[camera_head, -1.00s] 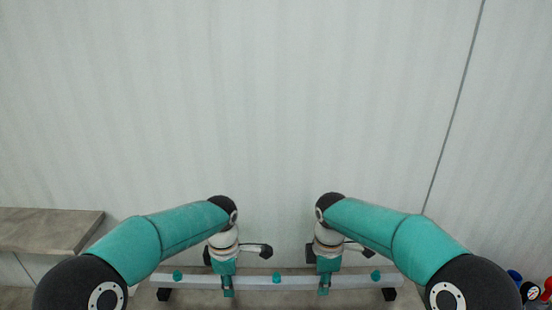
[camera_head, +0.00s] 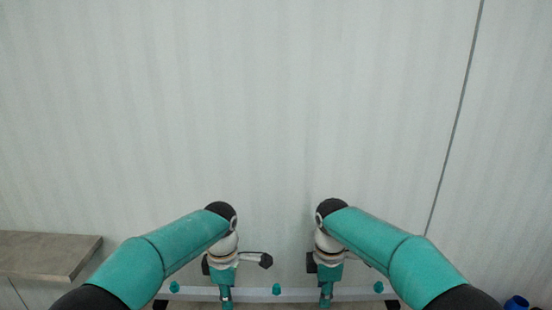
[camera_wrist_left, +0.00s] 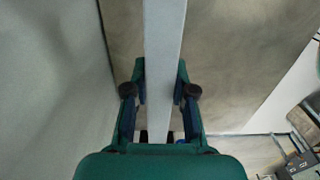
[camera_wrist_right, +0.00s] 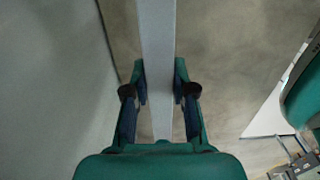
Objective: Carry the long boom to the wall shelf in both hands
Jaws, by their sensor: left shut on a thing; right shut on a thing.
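The long boom (camera_head: 250,294) is a pale grey bar with teal knobs along it, lying crosswise and level at the bottom of the head view. My left gripper (camera_head: 226,296) is shut on it left of its middle knob. My right gripper (camera_head: 326,296) is shut on it right of that knob. In the left wrist view the boom (camera_wrist_left: 165,40) runs between the fingers (camera_wrist_left: 161,82). In the right wrist view the boom (camera_wrist_right: 156,40) also runs between the fingers (camera_wrist_right: 159,82). A brown wooden shelf (camera_head: 45,254) juts out at the left of the head view.
A pale wall (camera_head: 270,100) with a dark seam at right fills the head view. A brown surface (camera_wrist_left: 225,60) lies beneath the boom in the wrist views; the gap to it cannot be judged. A blue item (camera_head: 516,302) shows at bottom right.

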